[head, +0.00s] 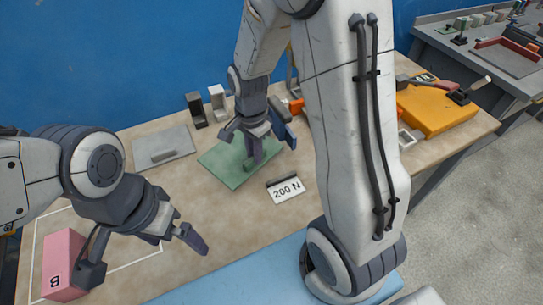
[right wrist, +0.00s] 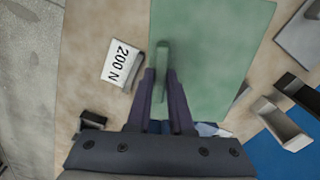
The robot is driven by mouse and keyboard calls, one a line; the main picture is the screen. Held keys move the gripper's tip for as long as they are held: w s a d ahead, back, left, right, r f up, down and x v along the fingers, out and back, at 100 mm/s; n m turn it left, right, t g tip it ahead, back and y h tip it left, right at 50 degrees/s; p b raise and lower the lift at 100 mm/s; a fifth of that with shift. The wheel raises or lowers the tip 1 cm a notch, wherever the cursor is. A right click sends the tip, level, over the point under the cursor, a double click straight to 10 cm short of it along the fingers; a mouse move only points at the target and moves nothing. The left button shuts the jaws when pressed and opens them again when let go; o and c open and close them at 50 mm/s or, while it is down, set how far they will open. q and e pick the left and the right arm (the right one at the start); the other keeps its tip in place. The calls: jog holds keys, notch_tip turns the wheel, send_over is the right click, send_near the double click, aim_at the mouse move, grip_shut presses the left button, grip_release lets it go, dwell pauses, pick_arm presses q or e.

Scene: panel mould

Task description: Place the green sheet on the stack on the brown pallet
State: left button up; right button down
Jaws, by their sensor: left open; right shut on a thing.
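The green sheet (head: 224,168) is a flat plate with an upright grip bar, near the middle of the table. It also fills the upper middle of the right wrist view (right wrist: 220,50). My right gripper (head: 254,150) is shut on the bar, which shows between its fingers in the right wrist view (right wrist: 161,88). I cannot tell whether the sheet touches the table. My left gripper (head: 147,262) is open and empty over the front left, beside a pink block. I cannot make out a brown pallet or a stack in either view.
A grey plate with a bar (head: 162,146) lies left of the sheet. A "200 N" sign (head: 286,189) stands close on its right. The pink block marked B (head: 62,264) is by a white outline at front left. Small holders (head: 196,108) stand behind; an orange box (head: 437,110) is right.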

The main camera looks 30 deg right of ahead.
notch_tip(320, 180, down, 8)
jog(key=shift+f, duration=0.15)
jog(key=shift+f, duration=0.1)
jog(key=shift+f, duration=0.15)
jog(key=c, duration=0.8)
grip_release()
